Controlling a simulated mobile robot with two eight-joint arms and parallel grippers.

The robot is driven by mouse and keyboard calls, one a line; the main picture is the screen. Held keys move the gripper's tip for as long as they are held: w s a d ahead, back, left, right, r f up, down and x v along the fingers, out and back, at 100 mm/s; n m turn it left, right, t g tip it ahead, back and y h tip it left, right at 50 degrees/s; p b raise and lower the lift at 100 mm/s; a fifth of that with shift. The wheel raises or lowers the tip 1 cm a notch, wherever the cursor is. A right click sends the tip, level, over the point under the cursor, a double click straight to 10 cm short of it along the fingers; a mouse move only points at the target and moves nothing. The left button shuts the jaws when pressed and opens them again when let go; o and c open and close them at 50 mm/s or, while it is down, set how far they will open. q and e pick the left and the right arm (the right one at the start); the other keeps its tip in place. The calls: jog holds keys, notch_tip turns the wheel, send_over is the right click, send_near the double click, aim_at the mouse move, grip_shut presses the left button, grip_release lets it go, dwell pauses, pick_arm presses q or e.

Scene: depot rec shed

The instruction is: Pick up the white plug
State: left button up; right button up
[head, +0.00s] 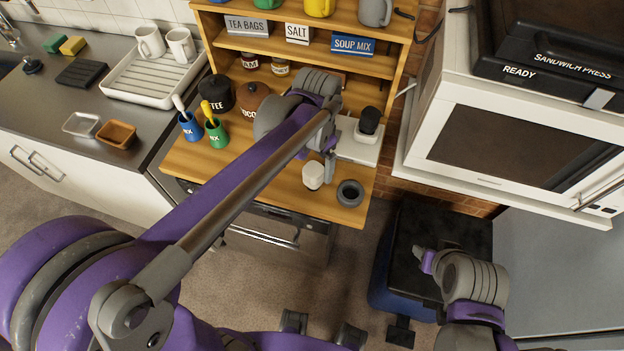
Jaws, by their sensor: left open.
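A small white rounded piece, which looks like the white plug (312,176), stands on the wooden surface near its front edge. My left gripper (329,163) is just above and to the right of it in the picture, pointing down. It is open, and nothing shows between its fingers. I cannot tell whether a finger touches the plug. My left forearm crosses the view and hides part of the shelf unit. My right gripper (427,258) is low on the right, over the dark seat, and its fingers are too unclear to read.
A dark grey ring-shaped pot (350,193) stands right of the plug. Behind is a white block (358,142) with a black knob-like piece (369,120). Blue (190,127) and green (216,135) cups stand left.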

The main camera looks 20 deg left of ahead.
pick_arm(q)
jog(key=f, duration=0.5)
jog(key=shift+s+a+f, duration=0.15)
jog(key=shift+s+f, duration=0.05)
jog(key=shift+f, duration=0.2)
jog(key=c, duration=1.4)
jog(key=shift+c, duration=0.2)
notch_tip(320, 180, up, 10)
jog(key=shift+r+p, duration=0.1)
jog(key=shift+p, duration=0.2)
